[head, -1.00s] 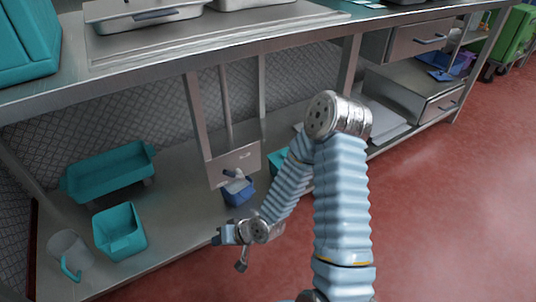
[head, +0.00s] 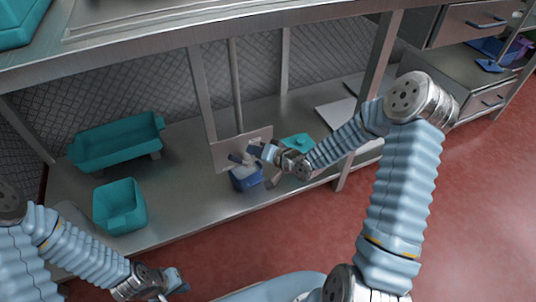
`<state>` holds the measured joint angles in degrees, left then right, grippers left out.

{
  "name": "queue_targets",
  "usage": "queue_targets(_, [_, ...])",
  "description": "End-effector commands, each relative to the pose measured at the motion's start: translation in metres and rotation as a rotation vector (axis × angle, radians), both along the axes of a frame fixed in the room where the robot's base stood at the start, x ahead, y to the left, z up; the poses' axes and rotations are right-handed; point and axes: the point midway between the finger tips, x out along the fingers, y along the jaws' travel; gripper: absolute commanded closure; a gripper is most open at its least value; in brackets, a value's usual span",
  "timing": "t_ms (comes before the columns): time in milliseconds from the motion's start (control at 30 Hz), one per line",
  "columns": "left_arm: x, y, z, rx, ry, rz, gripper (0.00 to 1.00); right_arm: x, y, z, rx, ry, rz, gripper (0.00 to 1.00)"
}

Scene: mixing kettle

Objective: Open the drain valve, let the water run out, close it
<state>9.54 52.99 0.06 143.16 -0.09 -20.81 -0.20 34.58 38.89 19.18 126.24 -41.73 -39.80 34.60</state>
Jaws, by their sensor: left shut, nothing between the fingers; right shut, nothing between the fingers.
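The drain valve (head: 236,158) is a small dark handle on a grey metal plate (head: 228,150) under the counter, with a pale outlet (head: 247,170) below it. A blue bucket (head: 247,182) stands on the lower shelf under the outlet. My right gripper (head: 255,151) is shut and empty, just to the right of the handle; I cannot tell whether they touch. It partly covers the plate. My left gripper (head: 178,281) is shut and empty at the lower left, in front of the shelf and well away from the valve. No water flow is visible.
A teal tray (head: 118,145) and a teal bin (head: 120,208) stand on the lower shelf (head: 185,205) to the left. A teal item (head: 297,141) lies behind my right forearm. Counter legs (head: 375,65) border the valve area. Red floor (head: 480,200) is clear at right.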

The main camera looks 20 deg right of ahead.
Motion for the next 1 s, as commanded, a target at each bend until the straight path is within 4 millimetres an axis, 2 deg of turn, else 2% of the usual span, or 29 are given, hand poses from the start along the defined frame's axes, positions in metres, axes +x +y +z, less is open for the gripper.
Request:
queue_targets(100, [0.0,0.001,-0.002,0.001,0.0,0.001,1.0,0.005,0.015,-0.014,0.001,0.004,0.003,1.0])
queue_targets(300, [0.0,0.001,-0.003,0.001,-0.001,0.002,1.0,0.008,0.028,-0.026,-0.001,0.001,0.002,1.0])
queue_targets(767, [0.0,0.001,-0.003,0.002,-0.001,0.002,1.0,0.009,0.031,-0.028,-0.004,0.001,0.001,1.0])
queue_targets(1000, [0.001,0.003,-0.011,0.004,-0.002,0.005,1.0,0.008,0.033,-0.031,-0.057,-0.002,0.004,1.0])
